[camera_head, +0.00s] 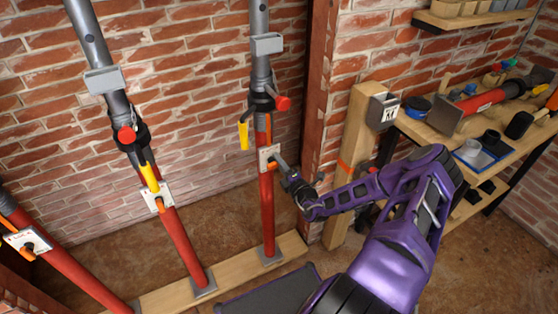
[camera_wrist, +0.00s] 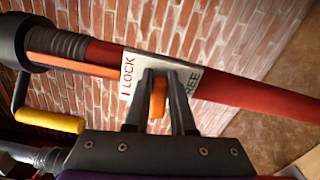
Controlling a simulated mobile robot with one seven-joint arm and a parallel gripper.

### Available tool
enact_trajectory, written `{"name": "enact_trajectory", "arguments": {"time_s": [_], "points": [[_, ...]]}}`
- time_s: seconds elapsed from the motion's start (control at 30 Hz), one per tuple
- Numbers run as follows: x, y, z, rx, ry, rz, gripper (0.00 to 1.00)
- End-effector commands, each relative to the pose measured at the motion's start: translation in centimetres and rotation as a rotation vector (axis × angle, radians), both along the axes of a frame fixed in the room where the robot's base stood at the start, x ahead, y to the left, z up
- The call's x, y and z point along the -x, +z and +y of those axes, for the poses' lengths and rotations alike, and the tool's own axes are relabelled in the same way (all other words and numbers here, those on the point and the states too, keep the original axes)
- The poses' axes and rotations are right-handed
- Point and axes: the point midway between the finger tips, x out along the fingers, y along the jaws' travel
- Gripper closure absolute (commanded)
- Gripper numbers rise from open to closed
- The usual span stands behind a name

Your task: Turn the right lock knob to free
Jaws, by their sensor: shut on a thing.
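The right lock knob (camera_wrist: 157,100) is orange and sits between the two fingers of my gripper (camera_wrist: 160,78) in the wrist view, partly hidden by them. Its white label plate (camera_wrist: 189,76) reads LOCK on the left and FREE on the right, partly covered by the fingers. The exact angle of the knob is hard to tell. In the head view my gripper (camera_head: 281,163) reaches from the right to the label plate on the right red post (camera_head: 267,210) and is shut on the knob.
A yellow-handled crank (camera_head: 243,135) hangs at the collar above the knob; it also shows at left in the wrist view (camera_wrist: 50,121). Two more red posts (camera_head: 180,235) stand to the left. A wooden upright (camera_head: 352,150) and workbench (camera_head: 430,132) are at right.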

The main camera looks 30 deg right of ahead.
Motion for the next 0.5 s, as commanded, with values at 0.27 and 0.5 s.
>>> {"name": "enact_trajectory", "arguments": {"time_s": [0.27, 0.5], "points": [[-0.03, -0.22, -0.01, -0.13, 0.0, 0.003, 1.0], [-0.03, -0.32, -0.03, -0.173, 0.0, 0.005, 1.0]]}}
